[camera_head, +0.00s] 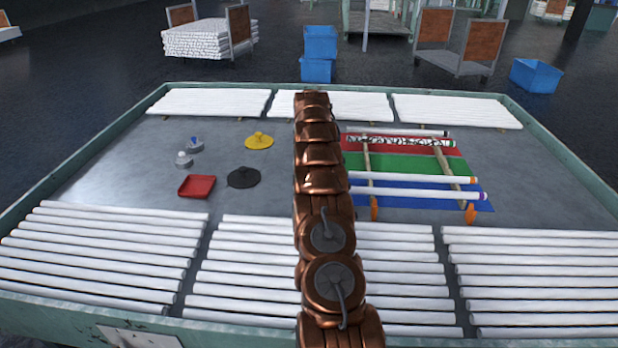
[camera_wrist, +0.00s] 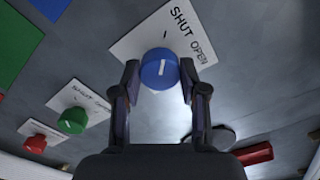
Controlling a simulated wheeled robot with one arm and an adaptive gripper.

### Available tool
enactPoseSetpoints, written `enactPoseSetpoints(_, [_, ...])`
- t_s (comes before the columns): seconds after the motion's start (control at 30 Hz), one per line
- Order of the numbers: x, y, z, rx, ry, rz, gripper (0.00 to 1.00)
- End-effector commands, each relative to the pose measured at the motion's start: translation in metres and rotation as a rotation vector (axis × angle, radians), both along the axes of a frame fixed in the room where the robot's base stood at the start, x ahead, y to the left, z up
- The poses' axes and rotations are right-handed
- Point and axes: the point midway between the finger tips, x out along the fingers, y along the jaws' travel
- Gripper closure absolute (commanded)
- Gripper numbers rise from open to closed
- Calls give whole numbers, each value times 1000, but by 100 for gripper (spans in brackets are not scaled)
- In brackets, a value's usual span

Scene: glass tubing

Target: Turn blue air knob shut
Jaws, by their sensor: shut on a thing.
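The blue knob (camera_wrist: 160,70) sits on a grey panel in the wrist view, with a white line on its face that runs nearly up and down in the picture. A white label (camera_wrist: 172,33) beside it reads SHUT and OPEN and bears a short tick mark. My gripper (camera_wrist: 160,75) has one finger on each side of the knob and is shut on it. In the head view my arm reaches away over the table; my gripper and the blue knob do not show there.
A green knob (camera_wrist: 72,121) and a red knob (camera_wrist: 35,144) with labels lie to the left in the wrist view. In the head view, white tubes (camera_head: 95,250) cover the table's near side. A red tray (camera_head: 197,187) and a yellow piece (camera_head: 259,141) stand left of my arm.

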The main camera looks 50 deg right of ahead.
Motion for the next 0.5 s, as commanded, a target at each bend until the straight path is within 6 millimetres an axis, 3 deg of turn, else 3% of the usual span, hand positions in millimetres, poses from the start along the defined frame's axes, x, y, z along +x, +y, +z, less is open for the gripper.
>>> enactPoseSetpoints(0.17, [-2, 0, -2, 3, 5, -1, 92])
enactPoseSetpoints(0.2, [-2, 0, -2, 2, 5, -1, 55])
enactPoseSetpoints(0.4, [-1, 0, -1, 2, 2, -1, 34])
enactPoseSetpoints(0.5, [0, 0, -1, 1, 2, 0, 32])
